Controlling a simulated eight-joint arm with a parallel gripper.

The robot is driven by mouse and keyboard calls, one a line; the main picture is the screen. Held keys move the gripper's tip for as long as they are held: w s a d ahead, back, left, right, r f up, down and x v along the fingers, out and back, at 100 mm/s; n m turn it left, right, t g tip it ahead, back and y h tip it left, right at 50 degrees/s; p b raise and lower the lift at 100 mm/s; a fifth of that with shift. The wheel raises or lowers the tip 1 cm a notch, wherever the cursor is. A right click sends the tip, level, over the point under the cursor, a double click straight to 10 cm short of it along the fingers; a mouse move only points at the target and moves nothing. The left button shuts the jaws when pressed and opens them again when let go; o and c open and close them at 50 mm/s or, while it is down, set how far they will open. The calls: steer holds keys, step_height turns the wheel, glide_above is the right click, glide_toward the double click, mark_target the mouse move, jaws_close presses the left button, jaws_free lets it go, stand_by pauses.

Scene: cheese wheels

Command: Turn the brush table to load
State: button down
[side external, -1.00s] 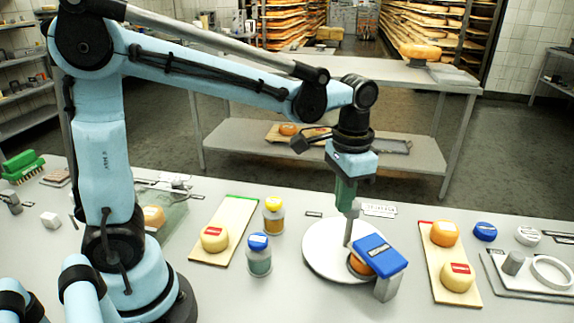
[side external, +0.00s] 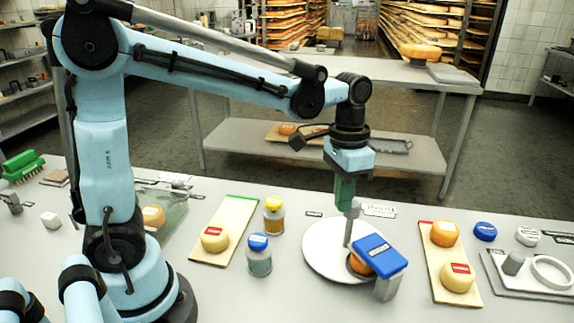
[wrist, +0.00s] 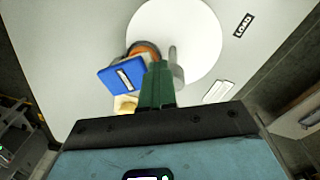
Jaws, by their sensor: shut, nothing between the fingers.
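The brush table is a white round disc (side external: 322,243) on the counter; it also shows in the wrist view (wrist: 202,22). A grey upright peg (side external: 349,232) stands on it, and shows again in the wrist view (wrist: 177,70). A blue brush block (side external: 379,254) on a grey post overhangs the disc's right edge, partly hiding an orange cheese wheel (side external: 358,264) below it. My gripper (side external: 344,208) has green fingers, closed and empty, pointing down right at the peg. In the wrist view its fingers (wrist: 157,70) lie just beside the peg; I cannot tell whether they touch.
A LOAD label (wrist: 243,25) lies beside the disc. Boards with cheeses stand left (side external: 237,226) and right (side external: 436,271). A yellow-lidded jar (side external: 273,217) and a blue-lidded jar (side external: 259,262) stand left of the disc. The blue brush's grey post (side external: 387,289) is close by.

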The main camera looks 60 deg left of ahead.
steer(key=shift+w+a+f+t+y, duration=0.15)
steer(key=shift+a+f+y, duration=0.15)
steer(key=shift+a, duration=0.3)
steer(key=shift+w+a+f+t+y, duration=0.15)
steer(key=shift+a+f+y, duration=0.15)
steer(key=shift+a, duration=0.25)
step_height(320, 180, up, 6)
steer(key=shift+s+d, duration=0.15)
steer(key=shift+s, duration=0.25)
steer(key=shift+d+r, duration=0.1)
steer(key=shift+r, duration=0.05)
